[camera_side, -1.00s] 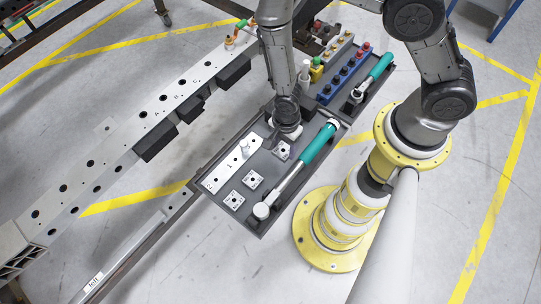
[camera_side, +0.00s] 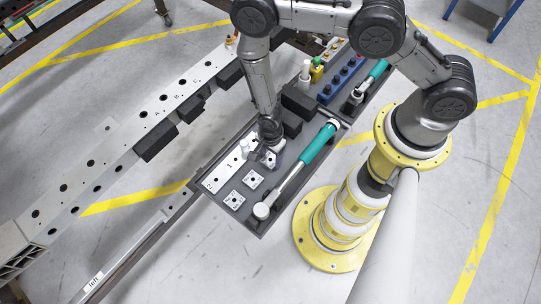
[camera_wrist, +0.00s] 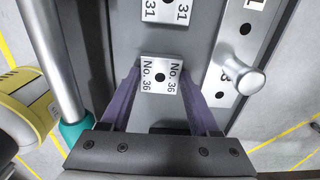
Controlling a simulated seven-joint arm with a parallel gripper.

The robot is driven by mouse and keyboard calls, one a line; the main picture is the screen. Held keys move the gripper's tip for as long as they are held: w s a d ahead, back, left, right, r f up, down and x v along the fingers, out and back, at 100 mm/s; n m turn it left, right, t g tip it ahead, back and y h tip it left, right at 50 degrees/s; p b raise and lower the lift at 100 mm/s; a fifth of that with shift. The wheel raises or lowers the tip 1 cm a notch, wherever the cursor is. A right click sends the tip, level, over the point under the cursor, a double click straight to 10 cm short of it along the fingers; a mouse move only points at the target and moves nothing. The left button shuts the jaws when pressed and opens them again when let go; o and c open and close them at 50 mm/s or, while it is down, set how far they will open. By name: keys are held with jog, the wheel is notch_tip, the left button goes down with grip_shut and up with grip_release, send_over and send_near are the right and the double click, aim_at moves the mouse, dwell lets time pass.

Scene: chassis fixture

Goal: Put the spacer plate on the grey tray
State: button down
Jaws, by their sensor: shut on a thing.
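A small square metal plate marked No. 36 (camera_wrist: 160,74), which I take for the spacer plate, sits between the two purple fingers of my gripper (camera_wrist: 162,88) in the wrist view. My gripper is shut on it. In the side view my gripper (camera_side: 270,150) is low over the dark grey tray (camera_side: 222,206), and the plate (camera_side: 269,160) shows partly beneath it. I cannot tell whether the plate touches the tray floor. Two similar square plates (camera_side: 253,179) (camera_side: 234,199) lie in the tray; one, marked 31 (camera_wrist: 165,9), shows in the wrist view.
A pale strip (camera_side: 222,174) with numbers and an upright peg (camera_side: 244,147) lies left of my gripper. A teal-handled tool (camera_side: 318,147) lies along the right. A blue block with knobs (camera_side: 340,82) stands behind. A long perforated beam (camera_side: 118,146) runs at the left.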

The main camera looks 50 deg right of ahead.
jog(key=shift+c, duration=0.6)
grip_release()
jog(key=shift+f, duration=0.1)
notch_tip(320, 180, up, 12)
notch_tip(320, 180, up, 11)
jog(key=n+t, duration=0.1)
jog(key=n, duration=0.2)
send_over(270, 160)
jog(key=w+d, duration=0.2)
jog(key=w, duration=0.1)
jog(key=s+d+r+n+t, duration=0.1)
jog(key=d+r+n, duration=0.15)
jog(key=r, duration=0.35)
jog(key=d+r+n+t, duration=0.1)
jog(key=r+n, duration=0.2)
jog(key=r, duration=0.4)
jog(key=s+d+r+n+t, duration=0.1)
jog(key=s+d+r+n, duration=0.2)
jog(key=s+r, duration=0.4)
jog(key=s+d+r+n+t, duration=0.1)
jog(key=s+d+r+n, duration=0.3)
jog(key=s+r+n, duration=0.2)
jog(key=shift+s+d+r+t, duration=0.3)
jog(key=shift+s+r, duration=0.1)
jog(key=shift+s, duration=0.85)
